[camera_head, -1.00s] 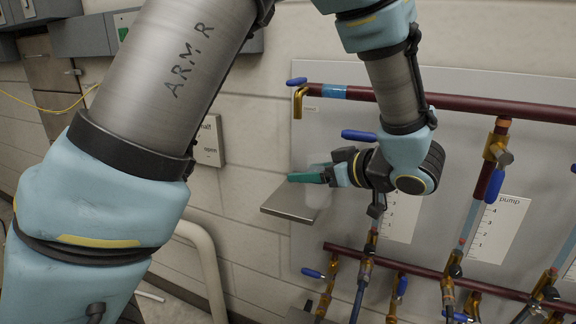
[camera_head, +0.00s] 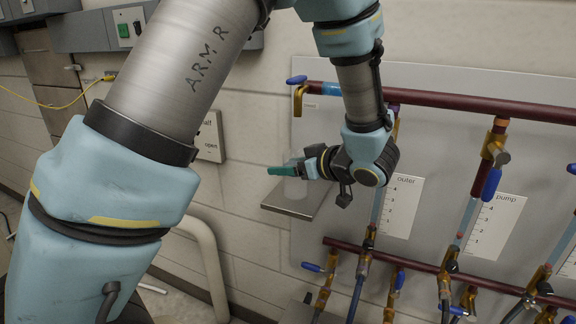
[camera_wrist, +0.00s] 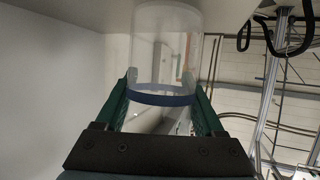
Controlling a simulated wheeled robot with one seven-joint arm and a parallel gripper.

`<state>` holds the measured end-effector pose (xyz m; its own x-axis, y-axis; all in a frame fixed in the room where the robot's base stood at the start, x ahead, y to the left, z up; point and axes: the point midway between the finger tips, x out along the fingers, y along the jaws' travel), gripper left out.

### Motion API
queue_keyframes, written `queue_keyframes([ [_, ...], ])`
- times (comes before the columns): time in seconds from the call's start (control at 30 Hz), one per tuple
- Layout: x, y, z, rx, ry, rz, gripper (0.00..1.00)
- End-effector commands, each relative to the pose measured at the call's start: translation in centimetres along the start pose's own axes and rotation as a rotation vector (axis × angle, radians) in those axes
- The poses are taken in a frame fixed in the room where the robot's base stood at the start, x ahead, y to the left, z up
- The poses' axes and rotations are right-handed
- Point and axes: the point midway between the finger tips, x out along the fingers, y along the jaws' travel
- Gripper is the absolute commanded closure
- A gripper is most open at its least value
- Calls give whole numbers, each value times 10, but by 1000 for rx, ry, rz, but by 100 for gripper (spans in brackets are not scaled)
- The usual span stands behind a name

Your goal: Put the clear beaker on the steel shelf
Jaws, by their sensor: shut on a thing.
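The clear beaker (camera_wrist: 165,50) is a see-through cylinder with a blue band, held between the green fingers of my gripper (camera_wrist: 163,110) in the wrist view. In the head view my gripper (camera_head: 288,170) is shut on the beaker (camera_head: 296,187), which shows faintly just above the steel shelf (camera_head: 312,200). The shelf is a small flat plate on the wall. The beaker's lower end is over the shelf's left part; I cannot tell whether it touches the plate.
A wall panel right of the shelf carries a dark red upper pipe (camera_head: 440,104), a lower pipe (camera_head: 430,270), blue-handled valves and labelled gauge cards (camera_head: 403,205). A bent pale pipe (camera_head: 212,262) stands below left.

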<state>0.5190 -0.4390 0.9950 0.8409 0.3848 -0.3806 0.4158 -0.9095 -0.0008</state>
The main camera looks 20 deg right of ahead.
Motion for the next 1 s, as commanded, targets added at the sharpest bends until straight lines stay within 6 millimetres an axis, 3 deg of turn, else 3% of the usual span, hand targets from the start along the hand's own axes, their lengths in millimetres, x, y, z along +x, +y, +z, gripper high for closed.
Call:
queue_keyframes([
  [0.07,1,0,3,1,0,0,84],
  [0.1,1,0,2,0,0,0,26],
  [0.33,1,0,2,0,0,0,0],
  [0.67,-2,0,-2,-1,0,1,0],
  [0.77,-14,1,0,0,0,4,0],
  [1.0,-64,1,0,-2,-1,5,0],
])
